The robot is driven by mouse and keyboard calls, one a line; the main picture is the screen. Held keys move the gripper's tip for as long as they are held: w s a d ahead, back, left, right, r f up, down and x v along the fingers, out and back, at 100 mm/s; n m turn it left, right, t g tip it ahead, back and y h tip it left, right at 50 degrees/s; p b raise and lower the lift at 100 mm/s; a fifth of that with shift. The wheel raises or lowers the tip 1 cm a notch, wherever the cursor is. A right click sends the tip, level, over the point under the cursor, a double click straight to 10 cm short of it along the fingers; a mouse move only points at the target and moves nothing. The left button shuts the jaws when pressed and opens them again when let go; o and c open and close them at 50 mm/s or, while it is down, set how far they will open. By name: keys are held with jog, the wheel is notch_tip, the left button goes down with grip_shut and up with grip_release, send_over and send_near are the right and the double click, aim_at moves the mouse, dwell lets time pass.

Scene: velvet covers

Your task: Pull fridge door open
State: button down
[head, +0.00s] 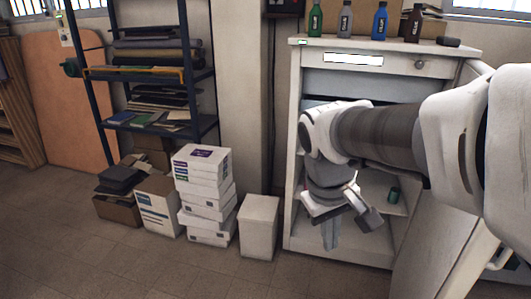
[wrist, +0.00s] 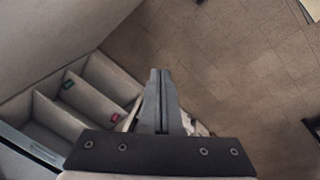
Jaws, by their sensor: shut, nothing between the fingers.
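The fridge (head: 293,190) is a white cabinet at the right of the head view. Its front is open and shows shelves inside; my arm hides much of it. Its door (head: 435,235) is swung out at the right towards the camera, partly behind my arm. My gripper (head: 331,236) points down in front of the opening, apart from the door. In the wrist view my gripper (wrist: 160,100) has its fingers together with nothing between them. The fridge shelves (wrist: 100,85) lie to its left, with a small red item (wrist: 117,118) and a green one (wrist: 68,84).
Several bottles (head: 379,22) stand on the fridge top. A white bin (head: 259,226) and stacked boxes (head: 204,190) stand left of the fridge. A dark shelf rack (head: 150,75) is behind. The floor (head: 150,270) in front is clear.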

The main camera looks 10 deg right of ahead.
jog(key=w+d+f+n+g+h+b, duration=0.25)
jog(key=w+d+f+g, duration=0.2)
jog(key=d+f, duration=0.35)
jog(key=w+d+f+n+g+h+b, duration=0.15)
jog(key=w+d+f+g+h, duration=0.3)
jog(key=f, duration=0.65)
jog(key=w+d+f+n+g+h+b, duration=0.15)
jog(key=d+f, duration=0.35)
jog(key=f, duration=0.5)
jog(key=d+f+n+g+h+b, duration=0.2)
jog(key=d+f+n+h+b, duration=0.15)
jog(key=f, duration=0.55)
jog(key=x, duration=1.4)
jog(key=shift+s+d+f+m, duration=0.2)
jog(key=shift+s+d+m, duration=0.05)
jog(key=shift+m, duration=0.05)
